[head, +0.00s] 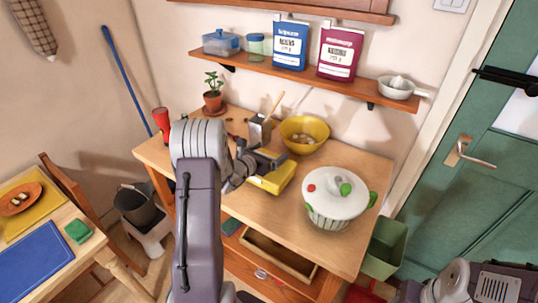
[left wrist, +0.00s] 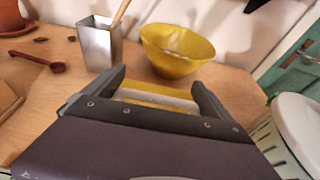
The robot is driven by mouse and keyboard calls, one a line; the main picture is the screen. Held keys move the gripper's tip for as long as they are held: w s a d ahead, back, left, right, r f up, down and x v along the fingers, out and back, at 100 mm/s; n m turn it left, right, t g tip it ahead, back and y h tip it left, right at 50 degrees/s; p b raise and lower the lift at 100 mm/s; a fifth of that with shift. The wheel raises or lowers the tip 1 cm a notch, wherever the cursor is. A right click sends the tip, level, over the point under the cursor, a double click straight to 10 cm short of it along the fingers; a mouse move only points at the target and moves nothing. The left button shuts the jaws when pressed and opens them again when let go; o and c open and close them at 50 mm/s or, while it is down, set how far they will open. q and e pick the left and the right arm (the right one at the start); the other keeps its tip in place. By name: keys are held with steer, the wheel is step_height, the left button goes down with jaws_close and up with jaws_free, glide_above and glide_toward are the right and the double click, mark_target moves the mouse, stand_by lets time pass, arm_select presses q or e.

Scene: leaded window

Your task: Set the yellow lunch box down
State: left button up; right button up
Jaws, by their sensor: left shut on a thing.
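The yellow lunch box (head: 274,180) is near the middle of the wooden worktop (head: 235,208) in the head view. My left gripper (head: 262,164) reaches it from the left and is shut on it. In the left wrist view the lunch box (left wrist: 160,99), yellow with a pale band, sits between the two dark fingers (left wrist: 158,92). My gripper body hides much of it there. I cannot tell whether its underside touches the worktop or is slightly above. My right gripper is not in view.
A yellow bowl (head: 305,129) and a metal utensil holder (head: 259,128) stand behind the box. A white lidded pot (head: 336,200) stands to the right. A red spoon (left wrist: 38,62) lies at left in the wrist view. A drawer (head: 276,256) is open below the worktop's front.

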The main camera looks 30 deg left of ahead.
arm_select(q)
steer(key=shift+f, duration=0.5)
steer(key=shift+w+f, duration=0.1)
steer(key=shift+w, duration=0.15)
steer(key=shift+s+f, duration=0.1)
steer(key=shift+f, duration=0.05)
steer(key=o, duration=1.7)
